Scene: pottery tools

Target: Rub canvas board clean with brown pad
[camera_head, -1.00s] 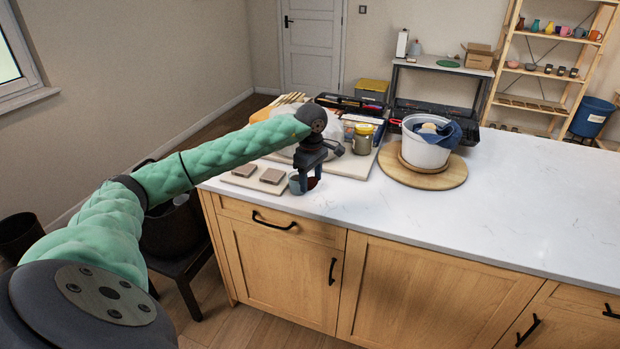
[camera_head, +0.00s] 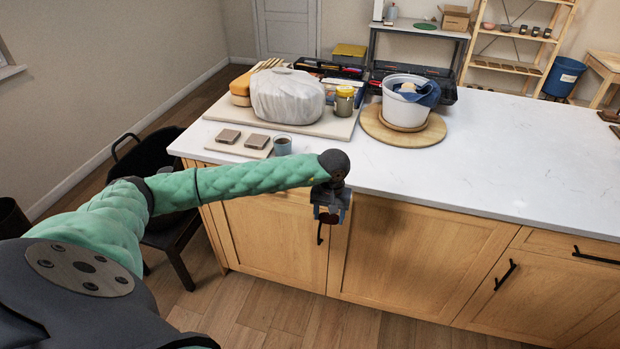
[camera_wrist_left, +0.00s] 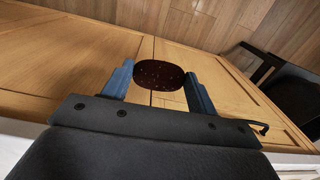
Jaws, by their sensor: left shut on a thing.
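My left gripper (camera_head: 330,212) is shut on a dark brown rounded pad (camera_head: 328,219), in front of the cabinet doors and below the counter edge. In the left wrist view the speckled brown pad (camera_wrist_left: 159,74) sits between the blue fingers (camera_wrist_left: 160,88). A large pale board (camera_head: 333,127) lies on the counter at the back left, apart from the gripper. A smaller pale board (camera_head: 240,148) lies in front of it with two brown square blocks on it. I cannot tell for sure which is the canvas board. My right gripper is not in view.
A white wrapped lump (camera_head: 288,97) and a yellow-lidded jar (camera_head: 344,102) stand on the large board. A grey-blue cup (camera_head: 282,145) stands near the counter's front edge. A white bucket (camera_head: 404,100) stands on a round wooden board (camera_head: 437,131).

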